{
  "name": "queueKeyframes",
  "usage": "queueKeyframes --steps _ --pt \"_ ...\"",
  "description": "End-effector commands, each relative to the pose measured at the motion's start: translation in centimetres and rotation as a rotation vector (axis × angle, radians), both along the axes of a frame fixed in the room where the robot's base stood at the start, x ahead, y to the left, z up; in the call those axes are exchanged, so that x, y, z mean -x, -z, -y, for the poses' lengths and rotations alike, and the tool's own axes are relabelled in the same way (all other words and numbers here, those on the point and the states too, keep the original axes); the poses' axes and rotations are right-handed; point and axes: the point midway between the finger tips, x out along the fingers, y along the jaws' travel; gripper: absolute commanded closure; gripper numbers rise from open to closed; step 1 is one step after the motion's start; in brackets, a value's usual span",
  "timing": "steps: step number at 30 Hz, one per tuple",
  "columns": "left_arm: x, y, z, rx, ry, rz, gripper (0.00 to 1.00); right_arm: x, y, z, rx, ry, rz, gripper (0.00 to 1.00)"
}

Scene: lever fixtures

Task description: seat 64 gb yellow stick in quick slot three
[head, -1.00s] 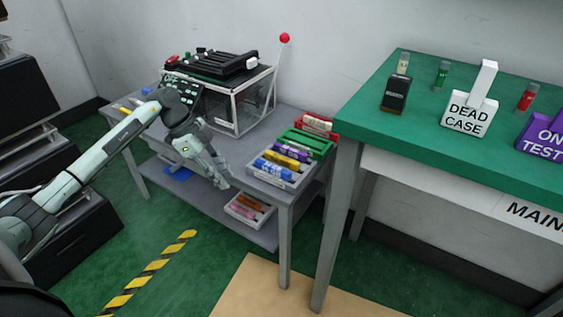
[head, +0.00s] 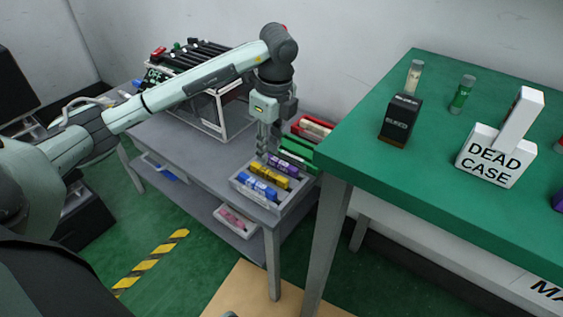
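The yellow stick (head: 270,175) lies in a grey tray (head: 291,200) on the grey table, between a blue stick (head: 258,188) and a purple stick (head: 283,165). My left gripper (head: 264,152) points down just above the back-left side of this tray, close to the yellow and purple sticks. Its fingers look close together, but I cannot tell whether they are open or shut. The black slot unit (head: 195,58) sits on a frame at the back of the table, partly hidden by my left arm. Slot numbers are not readable. My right gripper is not in view.
A green tray (head: 298,150) and a red tray (head: 312,127) stand behind the grey tray. A green table (head: 360,170) on the right carries a black block (head: 400,120), a "DEAD CASE" holder (head: 490,160) and upright sticks. A lower shelf holds another tray (head: 236,222).

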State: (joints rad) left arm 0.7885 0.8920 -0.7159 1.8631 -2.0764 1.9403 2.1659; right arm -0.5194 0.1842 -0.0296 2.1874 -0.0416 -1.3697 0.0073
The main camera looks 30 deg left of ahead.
Motion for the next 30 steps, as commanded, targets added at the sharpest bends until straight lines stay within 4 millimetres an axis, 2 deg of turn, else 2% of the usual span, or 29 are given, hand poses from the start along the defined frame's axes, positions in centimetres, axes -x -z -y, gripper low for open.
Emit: queueKeyframes --steps 4,11,19,30 --pt "0.1 0.8 0.0 -0.001 0.004 -0.002 0.76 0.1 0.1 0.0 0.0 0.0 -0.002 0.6" --pt "0.0 3.4 -0.3 0.0 0.003 -0.003 0.76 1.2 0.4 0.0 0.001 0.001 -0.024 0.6" --pt "-0.3 7.2 -0.6 0.0 0.003 -0.001 0.76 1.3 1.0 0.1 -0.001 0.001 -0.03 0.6" --pt "-0.4 7.8 -0.7 -0.001 0.003 0.001 0.76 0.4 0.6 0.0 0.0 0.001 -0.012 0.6"
